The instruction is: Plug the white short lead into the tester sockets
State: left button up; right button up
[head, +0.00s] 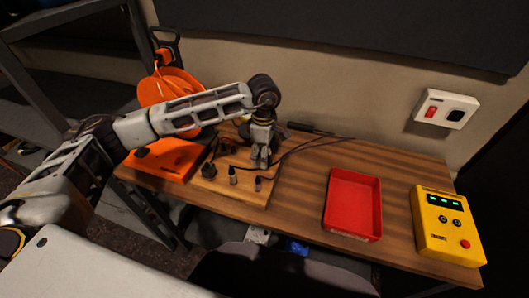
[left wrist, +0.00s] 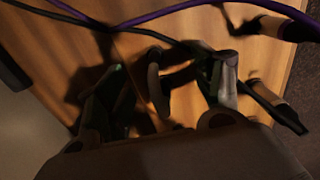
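My left gripper (head: 261,160) points down over a wooden board (head: 244,191) on the desk. In the left wrist view its fingers (left wrist: 160,92) are spread apart, with dark shapes between them that I cannot make out. Dark plugs with pale sleeves stand on the board, one in front of the gripper (head: 233,176) and one nearer its front edge (head: 258,184). Another pale-sleeved plug (left wrist: 272,27) shows at the right of the wrist view. I cannot make out a white lead. The yellow tester (head: 440,240) lies at the desk's right end. My right gripper is not in view.
An empty red tray (head: 353,205) lies between board and tester. Dark and purple cables (left wrist: 150,15) run by the left gripper. An orange box (head: 160,160) and orange reel (head: 160,88) are at the left. A white switch panel (head: 455,101) is on the wall.

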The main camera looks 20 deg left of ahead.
pick_arm(q)
jog(key=c, duration=1.2)
grip_shut()
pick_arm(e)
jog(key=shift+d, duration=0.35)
pick_arm(q)
jog(key=shift+r, duration=0.4)
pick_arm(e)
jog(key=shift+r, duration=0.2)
pick_arm(q)
jog(key=shift+r, duration=0.1)
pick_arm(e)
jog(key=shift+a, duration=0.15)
